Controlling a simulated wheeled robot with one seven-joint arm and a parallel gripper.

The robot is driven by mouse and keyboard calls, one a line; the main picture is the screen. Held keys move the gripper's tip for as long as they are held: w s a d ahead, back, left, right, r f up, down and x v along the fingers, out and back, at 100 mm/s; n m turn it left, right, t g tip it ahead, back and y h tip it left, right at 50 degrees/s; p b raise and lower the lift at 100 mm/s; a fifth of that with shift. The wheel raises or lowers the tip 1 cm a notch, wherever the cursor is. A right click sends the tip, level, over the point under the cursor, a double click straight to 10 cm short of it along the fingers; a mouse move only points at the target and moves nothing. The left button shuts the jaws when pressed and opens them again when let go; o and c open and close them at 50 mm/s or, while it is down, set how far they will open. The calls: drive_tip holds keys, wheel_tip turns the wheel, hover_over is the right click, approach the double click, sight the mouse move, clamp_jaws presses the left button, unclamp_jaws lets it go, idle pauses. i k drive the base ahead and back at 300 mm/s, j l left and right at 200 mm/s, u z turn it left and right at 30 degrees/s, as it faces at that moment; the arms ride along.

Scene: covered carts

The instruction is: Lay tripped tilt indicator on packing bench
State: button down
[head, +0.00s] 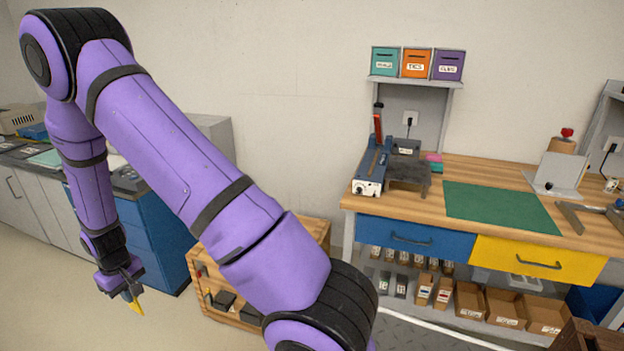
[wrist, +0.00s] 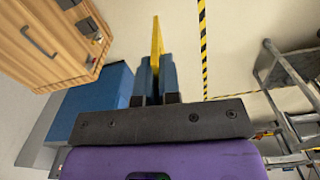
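My gripper (head: 130,291) hangs low at the left in the head view, beside a blue drawer cabinet and well away from the bench. It is shut on a thin yellow piece (head: 137,306), which points downward. In the wrist view the yellow piece (wrist: 157,48) stands edge-on between the blue fingers of my gripper (wrist: 155,75). Its face is hidden, so I cannot tell whether it is a tilt indicator or whether it is tripped. The packing bench (head: 480,172) has a wooden top with a green mat (head: 500,207) and stands at the right.
On the bench stand a blue-based machine (head: 372,170) and a grey bracket (head: 558,173). Bare wood shows around the mat. A wooden cart (head: 255,318) and the blue cabinet (head: 160,240) stand between my gripper and the bench. A ladder-like frame (wrist: 290,90) shows in the wrist view.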

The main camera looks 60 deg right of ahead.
sight(474, 200)
drive_tip(key=z, duration=1.6)
